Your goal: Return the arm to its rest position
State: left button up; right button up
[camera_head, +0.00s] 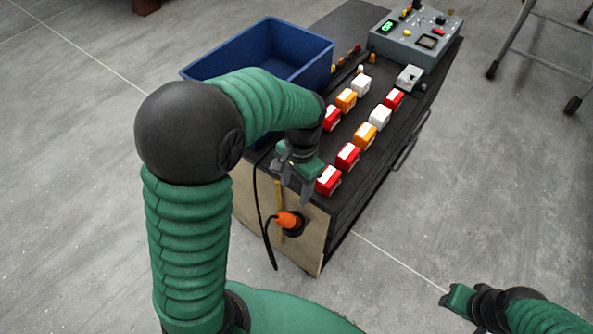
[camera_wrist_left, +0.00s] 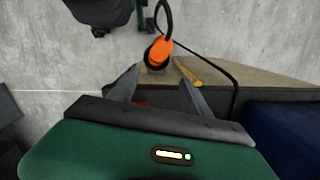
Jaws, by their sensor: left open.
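My left arm comes in from the left and bends over the near end of the dark-topped cart (camera_head: 338,210). Its left gripper (camera_head: 293,188) hangs fingers-down by the cart's near edge, above an orange plug (camera_head: 287,220) with a black cable. In the left wrist view the two fingers (camera_wrist_left: 157,76) are spread, with nothing between them that they hold. The orange plug (camera_wrist_left: 159,51) shows beyond the fingertips, apart from them. My right gripper (camera_head: 458,298) is low at the right, over the floor, clear of the cart; its jaw opening is too small to judge.
A blue bin (camera_head: 220,65) stands at the cart's left side, close to my left forearm. Two rows of red, orange and white blocks (camera_head: 366,135) lie on the top. A grey control box (camera_head: 418,38) sits at the far end. A metal-legged frame (camera_head: 508,45) stands right; floor between is clear.

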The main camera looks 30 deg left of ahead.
pick_arm(q)
notch_tip(320, 180, up, 4)
jog(key=s+d+f+n+t+p, duration=0.3)
jog(key=s+d+t, duration=0.1)
jog(key=s, duration=0.2)
jog(key=shift+d, duration=0.4)
pick_arm(e)
jog(key=v, duration=0.3)
jog(key=shift+w+r, duration=0.15)
jog(key=shift+r, duration=0.15)
pick_arm(q)
jog(key=shift+s+r, duration=0.1)
